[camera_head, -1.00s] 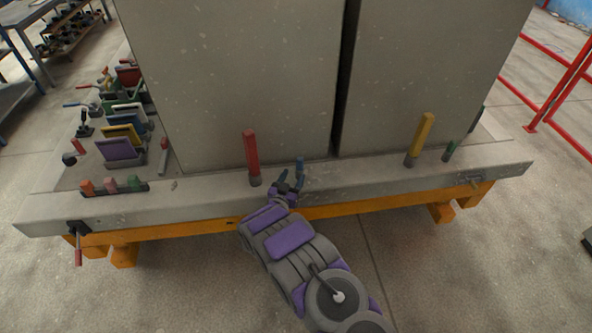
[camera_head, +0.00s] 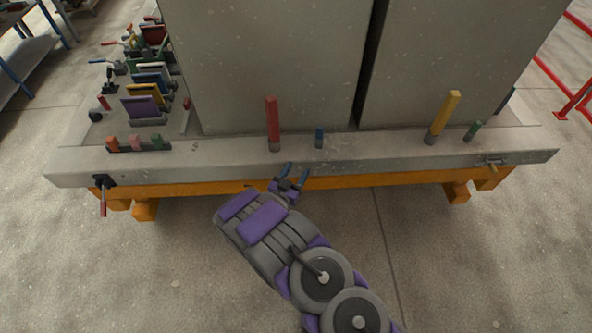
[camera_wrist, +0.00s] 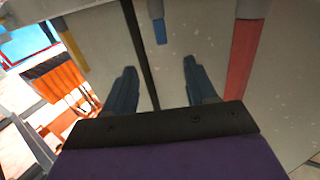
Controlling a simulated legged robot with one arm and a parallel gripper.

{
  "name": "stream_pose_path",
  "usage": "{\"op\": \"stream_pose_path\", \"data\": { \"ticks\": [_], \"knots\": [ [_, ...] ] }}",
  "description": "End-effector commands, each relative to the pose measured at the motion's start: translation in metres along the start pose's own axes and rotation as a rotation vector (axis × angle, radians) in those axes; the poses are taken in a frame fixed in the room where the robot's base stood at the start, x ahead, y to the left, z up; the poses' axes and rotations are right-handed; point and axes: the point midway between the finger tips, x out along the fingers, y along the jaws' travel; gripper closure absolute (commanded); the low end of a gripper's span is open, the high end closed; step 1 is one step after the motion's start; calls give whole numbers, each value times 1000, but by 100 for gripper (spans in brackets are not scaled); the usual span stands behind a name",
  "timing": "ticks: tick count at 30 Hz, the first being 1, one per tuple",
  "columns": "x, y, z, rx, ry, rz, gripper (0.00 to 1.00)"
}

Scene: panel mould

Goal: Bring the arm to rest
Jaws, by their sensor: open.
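My gripper (camera_head: 295,177) is in front of the grey platform's front edge (camera_head: 225,161) in the head view, below the short blue peg (camera_head: 319,138). Its two blue-grey fingers are apart with nothing between them; they also show spread in the wrist view (camera_wrist: 156,85). The blue peg stands upright on the platform and shows apart from the fingers in the wrist view (camera_wrist: 160,31).
A red peg (camera_head: 272,124), a yellow peg (camera_head: 443,117) and a green peg (camera_head: 474,131) stand along the platform edge before tall grey panels (camera_head: 275,65). Coloured plates (camera_head: 145,104) stand at the left. A red-handled clamp (camera_head: 103,197) hangs at the left corner. Floor in front is clear.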

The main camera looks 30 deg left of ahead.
Motion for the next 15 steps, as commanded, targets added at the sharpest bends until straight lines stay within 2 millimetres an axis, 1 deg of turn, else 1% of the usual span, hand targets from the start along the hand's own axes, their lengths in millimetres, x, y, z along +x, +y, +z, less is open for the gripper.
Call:
{"op": "stream_pose_path", "data": {
  "ticks": [11,14,15],
  "knots": [
    [3,0,-2,3,-7,0,43],
    [14,1,-8,19,-40,-1,43],
    [20,1,-14,30,-59,-3,43]
  ]
}}
